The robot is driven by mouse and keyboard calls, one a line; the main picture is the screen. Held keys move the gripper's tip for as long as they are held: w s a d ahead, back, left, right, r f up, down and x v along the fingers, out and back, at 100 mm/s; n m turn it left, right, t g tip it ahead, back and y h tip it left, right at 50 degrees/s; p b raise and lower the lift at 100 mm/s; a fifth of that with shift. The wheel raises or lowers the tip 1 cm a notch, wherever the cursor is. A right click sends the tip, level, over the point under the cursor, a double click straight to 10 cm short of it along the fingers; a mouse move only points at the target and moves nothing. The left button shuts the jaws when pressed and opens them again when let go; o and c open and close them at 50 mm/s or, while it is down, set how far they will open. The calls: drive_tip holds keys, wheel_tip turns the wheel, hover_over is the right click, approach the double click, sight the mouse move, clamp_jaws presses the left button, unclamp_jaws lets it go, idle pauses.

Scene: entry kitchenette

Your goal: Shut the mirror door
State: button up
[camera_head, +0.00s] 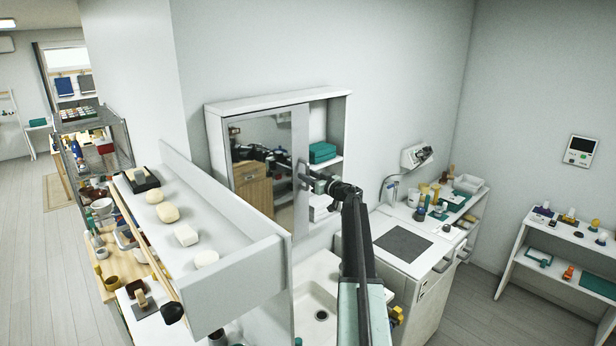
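The mirror door (262,150) is on the white wall cabinet (275,103) in the middle of the head view. It covers the left and middle of the cabinet front. The right part of the cabinet stands uncovered and shows its shelves. My gripper (311,181) is at the door's right edge, about halfway up, close to a small grey handle (301,172). I cannot tell whether it touches the handle or door. The fingers are small and partly hidden by my arm, so their opening is unclear.
A teal box (322,152) sits on the cabinet's uncovered shelf. A white sink (318,290) lies below. A white ledge (215,250) with soap-like pieces juts out at the front left. A counter (405,250) with a faucet and bottles stands to the right.

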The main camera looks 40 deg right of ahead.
drive_tip(key=s, duration=0.6)
drive_tip(key=shift+s+a, duration=0.25)
drive_tip(key=shift+s, duration=0.05)
